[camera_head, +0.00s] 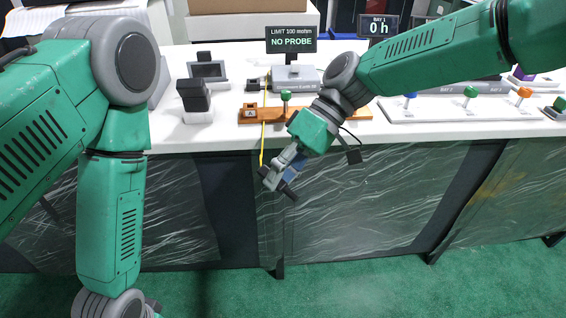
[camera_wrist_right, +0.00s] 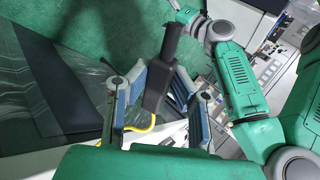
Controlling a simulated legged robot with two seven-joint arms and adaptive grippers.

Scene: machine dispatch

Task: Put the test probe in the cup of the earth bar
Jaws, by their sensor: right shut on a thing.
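My right gripper (camera_head: 278,184) is in front of the counter's front edge, pointing down and left. It is shut on the test probe, a long dark handle (camera_wrist_right: 159,85) between the blue-grey fingers in the right wrist view. A yellow lead (camera_head: 264,130) runs from the gripper area up over the counter edge. The earth bar (camera_head: 330,112), orange-brown, lies along the counter's front, above and behind the gripper. It has a block marked A (camera_head: 250,113) at its left and a green knob (camera_head: 286,95). The cup's opening is not clear. My left arm's fingers do not show.
A meter display (camera_head: 291,40) reads "LIMIT 100 mohm" and "NO PROBE". A black block on a white base (camera_head: 195,101) stands left of the bar. A white panel with coloured knobs (camera_head: 455,112) is at the right. Air in front of the cabinet (camera_head: 390,200) is free.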

